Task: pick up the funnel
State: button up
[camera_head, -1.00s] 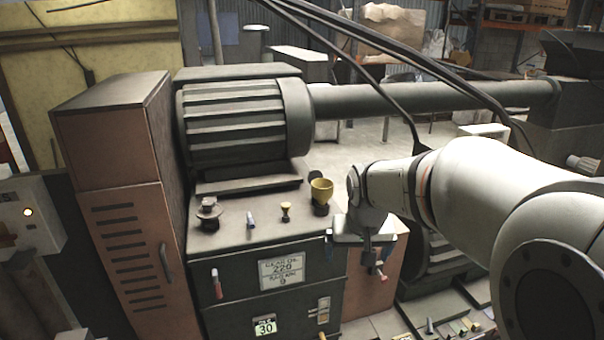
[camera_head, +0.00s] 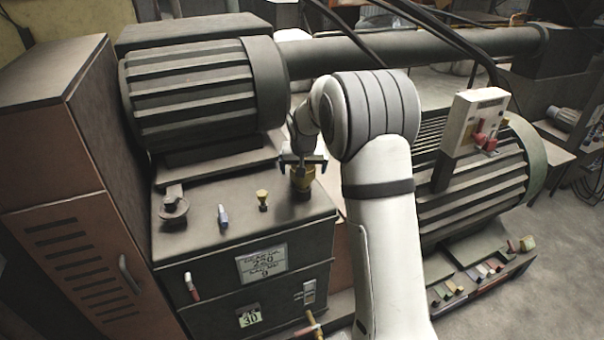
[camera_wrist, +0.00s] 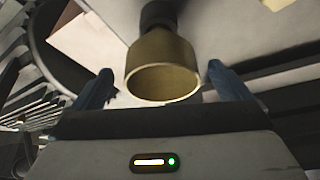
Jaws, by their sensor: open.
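The yellow, cup-shaped funnel (camera_head: 301,182) stands at the right rear of the dark cabinet top, partly hidden by my gripper (camera_head: 303,162) just above it. In the wrist view the funnel (camera_wrist: 163,66) shows its wide round mouth and a dark narrow part at the far end. My gripper (camera_wrist: 160,74) is open there, with one blue finger on each side of the funnel. Gaps show between the fingers and the funnel, so it is not gripped.
On the cabinet top (camera_head: 240,225) stand a small yellow funnel-shaped piece (camera_head: 262,199), a blue-and-white piece (camera_head: 222,216) and a dark round fitting (camera_head: 174,207). A ribbed motor (camera_head: 195,95) rises close behind. A switch box (camera_head: 474,122) stands to the right.

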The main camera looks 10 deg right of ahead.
jog(key=p+x, duration=0.1)
jog(key=x, duration=0.3)
jog(key=shift+w, duration=0.2)
jog(key=c, duration=1.1)
